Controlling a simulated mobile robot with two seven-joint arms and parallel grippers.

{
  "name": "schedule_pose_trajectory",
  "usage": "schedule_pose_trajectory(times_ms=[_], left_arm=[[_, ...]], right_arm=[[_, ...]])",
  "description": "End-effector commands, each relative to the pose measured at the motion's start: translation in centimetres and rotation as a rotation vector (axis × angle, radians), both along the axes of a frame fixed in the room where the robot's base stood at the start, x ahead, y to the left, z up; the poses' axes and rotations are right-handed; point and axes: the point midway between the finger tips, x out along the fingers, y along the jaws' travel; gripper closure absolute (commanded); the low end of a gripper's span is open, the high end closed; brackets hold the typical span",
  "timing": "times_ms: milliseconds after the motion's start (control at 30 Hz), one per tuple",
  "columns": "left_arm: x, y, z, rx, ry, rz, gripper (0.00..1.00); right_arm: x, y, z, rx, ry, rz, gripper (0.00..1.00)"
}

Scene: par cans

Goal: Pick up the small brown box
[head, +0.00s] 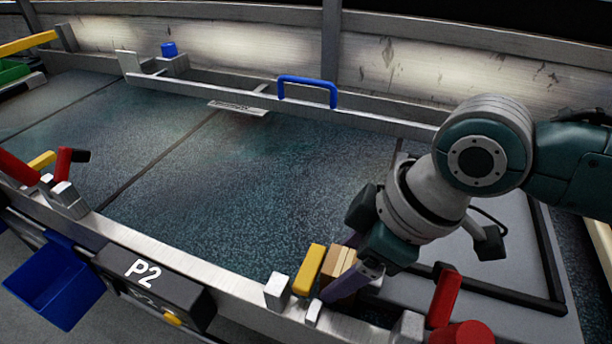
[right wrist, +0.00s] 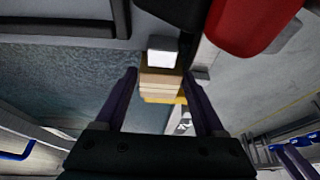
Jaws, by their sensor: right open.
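The small brown box (head: 333,262) stands at the front rail in the head view, beside a yellow block. In the right wrist view the box (right wrist: 160,82) shows as a light tan block with a line across it, between my two fingers. My right gripper (head: 346,266) is open, pointing down, with one finger on the far side of the box and one on the near side. In the right wrist view the gripper (right wrist: 161,80) shows gaps on both sides of the box. Whether the fingertips reach below its top is unclear.
A yellow block (head: 308,269) and a metal post (head: 277,291) stand just left of the box. A red clamp handle (head: 445,297) is to the right. A blue handle (head: 307,82) is at the back. The dark worktop (head: 235,190) is largely clear.

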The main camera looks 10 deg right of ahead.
Motion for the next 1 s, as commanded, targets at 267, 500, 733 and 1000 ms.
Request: schedule_pose_trajectory(times_ms=[267, 500, 733, 1000], left_arm=[[0.01, 0.02, -0.14, 0.001, 0.0, -0.001, 0.5], [0.02, 0.03, -0.14, 0.001, 0.0, -0.001, 0.5], [0.02, 0.02, -0.15, 0.001, 0.0, -0.001, 0.5], [0.02, 0.02, -0.15, 0.001, 0.0, -0.001, 0.5]], right_arm=[[0.13, 0.12, -0.39, -0.001, -0.001, 0.001, 0.29], [0.11, 0.12, -0.39, -0.001, -0.001, 0.001, 0.55], [0.1, 0.12, -0.38, -0.001, -0.001, 0.001, 0.8], [0.12, 0.12, -0.37, -0.001, -0.001, 0.001, 1.0]])
